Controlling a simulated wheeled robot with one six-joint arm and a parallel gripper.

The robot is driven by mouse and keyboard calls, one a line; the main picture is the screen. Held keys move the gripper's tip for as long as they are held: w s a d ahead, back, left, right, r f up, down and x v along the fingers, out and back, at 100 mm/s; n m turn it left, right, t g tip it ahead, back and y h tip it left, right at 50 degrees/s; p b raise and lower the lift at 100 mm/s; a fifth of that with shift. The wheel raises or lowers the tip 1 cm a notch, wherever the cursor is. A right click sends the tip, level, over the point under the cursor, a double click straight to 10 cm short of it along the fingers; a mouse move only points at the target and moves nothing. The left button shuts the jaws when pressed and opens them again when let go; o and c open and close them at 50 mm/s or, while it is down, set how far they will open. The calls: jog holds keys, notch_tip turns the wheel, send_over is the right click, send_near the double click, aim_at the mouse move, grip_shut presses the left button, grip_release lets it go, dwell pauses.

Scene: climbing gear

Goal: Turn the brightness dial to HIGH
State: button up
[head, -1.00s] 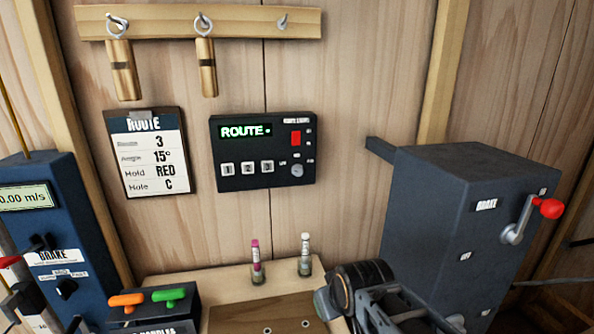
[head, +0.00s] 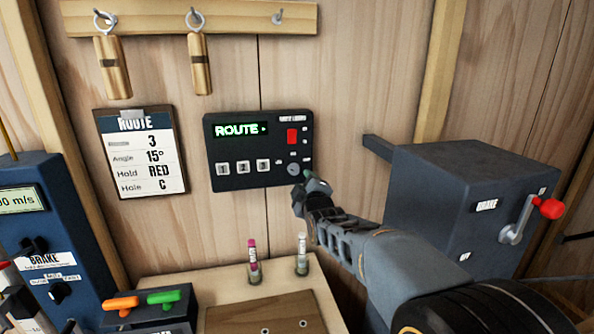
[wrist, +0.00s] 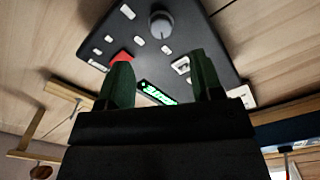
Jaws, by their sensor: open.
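The round grey dial (head: 293,169) sits at the lower right of the black wall panel (head: 228,178), partly beside my gripper. Small white labels surround it, too small to read surely. In the wrist view the dial (wrist: 161,24) shows near the top, beyond the fingertips, with nothing between it and the camera. Which way it points is not clear. My gripper (head: 306,181) is just below and right of the dial in the head view. In the wrist view my gripper (wrist: 163,72) has its two green fingers apart, empty and not touching the dial.
The panel also has a red switch (head: 292,136), numbered buttons (head: 242,167) and a green ROUTE display (head: 240,129). A route card (head: 140,153) hangs left. A dark brake box (head: 440,200) stands right of my arm. Two capped vials (head: 302,253) stand below.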

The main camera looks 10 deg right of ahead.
aim_at(296, 172)
jog(key=w+p, duration=0.2)
jog(key=w, duration=0.6)
jog(key=shift+w+p, duration=0.25)
jog(key=shift+p, duration=0.1)
jog(key=c, duration=0.9)
